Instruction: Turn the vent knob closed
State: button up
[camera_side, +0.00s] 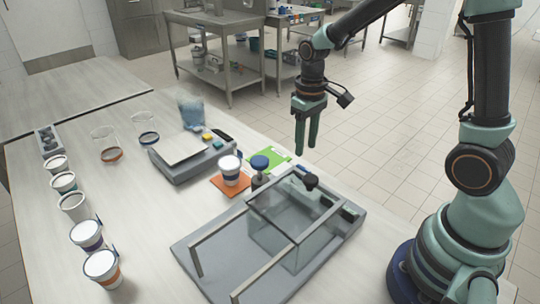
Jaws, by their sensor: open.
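A small black knob (311,181) sits at the top back edge of a clear-walled enclosure (275,235) on a grey base; it looks like the vent knob. Its turn position is too small to read. My gripper (306,147) points down with its two green fingers a little apart. It is open and empty, and in the picture it is above the knob, apart from it. How far it is from the knob in depth I cannot tell.
A dark container with a blue lid (260,162) and a white cup (230,170) on an orange mat stand left of the knob. A green sheet (270,157) lies behind. A scale (185,155) stands further left, and several cups line the left side.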

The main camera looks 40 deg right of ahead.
notch_tip(320, 180, up, 5)
jog(key=shift+r, duration=0.2)
dwell(0.3)
jog(key=s+a+r+t, duration=0.3)
jog(key=s+r+t, duration=0.2)
jog(key=s+r, duration=0.2)
jog(key=shift+s+r+t, duration=0.3)
jog(key=shift+s+r, duration=0.05)
jog(key=shift+s, duration=0.3)
dwell(0.6)
